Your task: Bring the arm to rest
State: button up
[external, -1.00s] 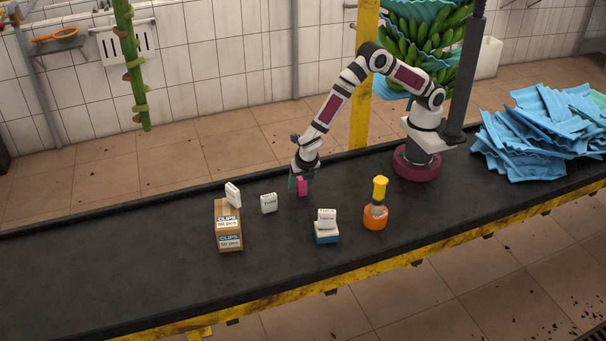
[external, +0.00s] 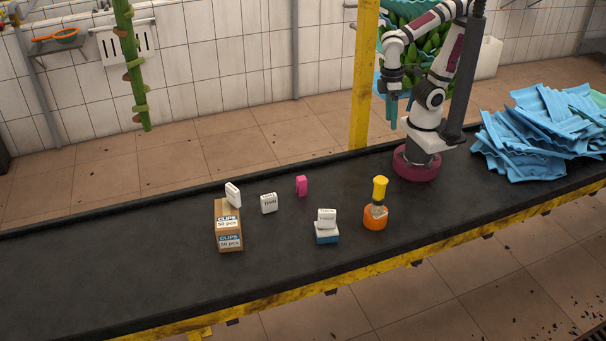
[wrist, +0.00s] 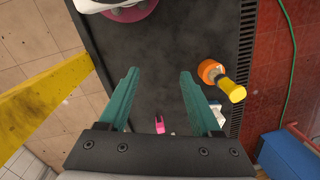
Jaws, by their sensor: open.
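My gripper (external: 391,113) hangs fingers down, high above the belt, close to my arm's base and beside the yellow post. In the wrist view my gripper (wrist: 158,95) has its two teal fingers spread apart with nothing between them. A small pink block (external: 301,186) stands alone on the dark belt, well below and left of the gripper. The pink block (wrist: 159,124) also shows in the wrist view, far below the fingers. My arm is folded upright over its base.
The dark belt (external: 120,265) holds a clips box (external: 229,240), a white block (external: 268,203), a stacked white-and-blue pair (external: 327,236) and an orange bottle with yellow top (external: 376,210). The yellow post (external: 364,80) stands near the gripper. Blue sheets (external: 540,130) lie right. A green stem (external: 134,70) hangs left.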

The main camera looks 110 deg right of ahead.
jog(key=shift+s+a+f+m, duration=0.15)
jog(key=shift+s+a+m, duration=0.1)
jog(key=shift+s+m, duration=0.35)
jog(key=shift+s+a+f+m, duration=0.2)
jog(key=shift+s+m, duration=0.3)
jog(key=shift+s, duration=0.2)
